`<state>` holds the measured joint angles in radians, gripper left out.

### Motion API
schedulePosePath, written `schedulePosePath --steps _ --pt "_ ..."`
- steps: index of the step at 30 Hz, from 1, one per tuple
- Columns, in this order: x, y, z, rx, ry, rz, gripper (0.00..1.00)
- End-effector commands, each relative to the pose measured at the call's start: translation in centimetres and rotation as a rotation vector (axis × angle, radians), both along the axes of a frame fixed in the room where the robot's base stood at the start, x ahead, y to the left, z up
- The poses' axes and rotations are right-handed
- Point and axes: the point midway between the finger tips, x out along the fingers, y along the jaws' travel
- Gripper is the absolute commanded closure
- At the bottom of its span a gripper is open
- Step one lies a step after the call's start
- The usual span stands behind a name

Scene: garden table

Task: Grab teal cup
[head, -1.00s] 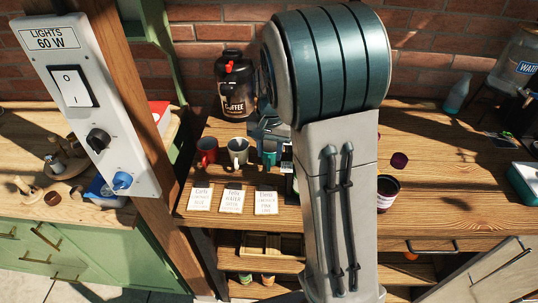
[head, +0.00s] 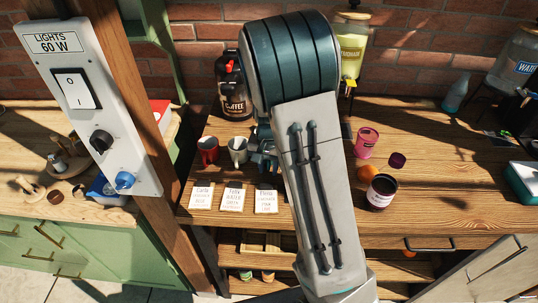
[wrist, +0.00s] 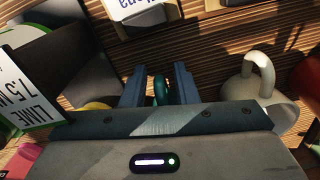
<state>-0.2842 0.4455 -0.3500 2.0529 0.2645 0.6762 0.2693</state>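The teal cup shows in the wrist view as a teal handle-like piece (wrist: 161,90) between the two fingers of my gripper (wrist: 159,86). The fingers stand apart on either side of it, with dark gaps visible. The rest of the cup is hidden below the gripper body. In the head view my gripper (head: 262,160) is low over the table, right of the white cup, and my arm hides most of the teal cup's place.
The white cup (head: 238,150) and the red cup (head: 208,150) stand close to the left. Name cards (head: 231,199) lie in front. A coffee jar (head: 232,88) stands behind. A pink cup (head: 367,142), an orange (head: 368,172) and a dark jar (head: 381,192) are to the right.

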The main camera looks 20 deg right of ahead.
Motion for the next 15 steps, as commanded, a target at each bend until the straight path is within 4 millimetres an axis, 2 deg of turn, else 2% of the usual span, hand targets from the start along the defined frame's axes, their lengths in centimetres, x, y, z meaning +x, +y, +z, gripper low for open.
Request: schedulePosePath --steps 1,2,3,15 --pt "0.01 -0.01 0.01 0.0 0.0 0.0 0.89" --pt "0.0 0.01 0.02 0.0 0.0 0.0 0.97" --pt "0.01 -0.01 0.02 0.0 0.0 0.0 1.0" --pt "0.04 0.02 0.29 0.0 -0.002 0.001 1.0"
